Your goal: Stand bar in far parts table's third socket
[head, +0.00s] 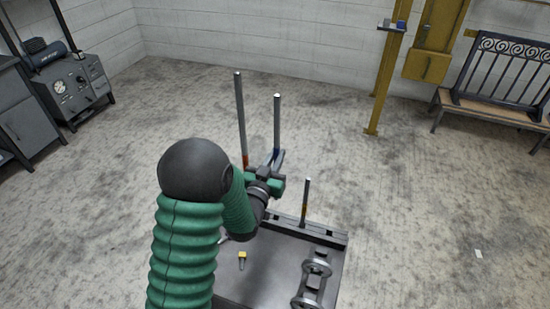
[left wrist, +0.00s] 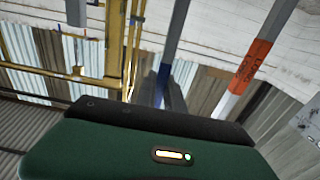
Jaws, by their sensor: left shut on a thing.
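My left gripper (head: 277,160) is shut on a grey bar (head: 277,122) and holds it about upright above the far edge of the dark parts table (head: 262,262). The bar also shows in the left wrist view (left wrist: 176,30), with blue near the fingers. A taller bar with an orange band (head: 239,115) stands left of it; its foot is hidden behind my arm. Its orange label shows in the left wrist view (left wrist: 250,67). A shorter bar (head: 306,195) stands at the table's back rail (head: 322,233), right of the gripper. My arm hides the rail's left part.
A yellow-topped small part (head: 242,257) and a grey spool-like frame (head: 313,283) lie on the table. A yellow post (head: 383,85) and a bench with scrollwork (head: 500,80) stand at the back right. A grey machine (head: 73,88) stands at left. The floor between is clear.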

